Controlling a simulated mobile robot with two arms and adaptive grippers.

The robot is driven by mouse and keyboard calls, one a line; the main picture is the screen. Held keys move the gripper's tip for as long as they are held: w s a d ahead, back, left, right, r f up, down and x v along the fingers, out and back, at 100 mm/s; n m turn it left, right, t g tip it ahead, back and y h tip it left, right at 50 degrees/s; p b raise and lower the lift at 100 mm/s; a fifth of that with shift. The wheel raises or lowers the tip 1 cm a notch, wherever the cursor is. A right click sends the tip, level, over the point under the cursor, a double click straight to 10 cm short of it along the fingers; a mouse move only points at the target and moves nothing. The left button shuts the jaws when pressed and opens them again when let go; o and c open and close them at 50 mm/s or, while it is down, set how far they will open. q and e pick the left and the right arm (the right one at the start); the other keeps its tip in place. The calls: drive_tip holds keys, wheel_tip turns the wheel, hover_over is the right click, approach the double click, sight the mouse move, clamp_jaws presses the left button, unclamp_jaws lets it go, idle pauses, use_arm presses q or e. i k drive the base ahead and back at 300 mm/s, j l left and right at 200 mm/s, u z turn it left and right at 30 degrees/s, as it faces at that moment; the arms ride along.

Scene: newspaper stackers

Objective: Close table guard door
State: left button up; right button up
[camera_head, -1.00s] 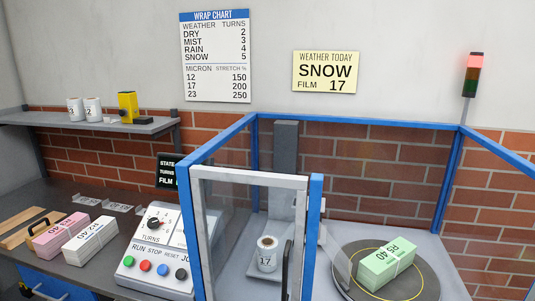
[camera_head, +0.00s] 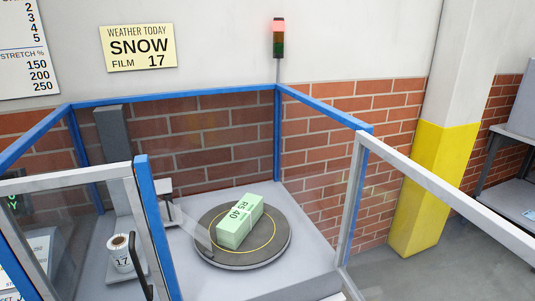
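The table guard is a blue-framed enclosure (camera_head: 225,93) with clear panels. On its right, a grey-framed clear door (camera_head: 445,187) meets the blue right post (camera_head: 352,200) and stands swung open, running out toward the lower right and past the picture edge. The front opening before the turntable (camera_head: 284,247) is uncovered. A second grey-framed door (camera_head: 70,179) with a black handle (camera_head: 141,268) covers the left bay and appears shut. A green bundle marked RS 40 (camera_head: 239,222) lies on the turntable. Neither of my grippers is in view.
A signal tower (camera_head: 279,38) shows red at the top. A yellow and white column (camera_head: 432,190) and a grey shelf (camera_head: 510,170) stand at the right, beyond the open door.

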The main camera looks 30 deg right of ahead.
sight(517, 242)
drive_tip(key=k+l, duration=0.15)
drive_tip(key=l, duration=0.2)
drive_tip(key=k+l, duration=0.2)
drive_tip(key=l, duration=0.2)
drive_tip(key=k+l, duration=0.15)
drive_tip(key=l, duration=0.2)
drive_tip(key=k+l, duration=0.15)
drive_tip(key=l, duration=0.75)
drive_tip(key=k+l, duration=0.15)
drive_tip(key=l, duration=0.3)
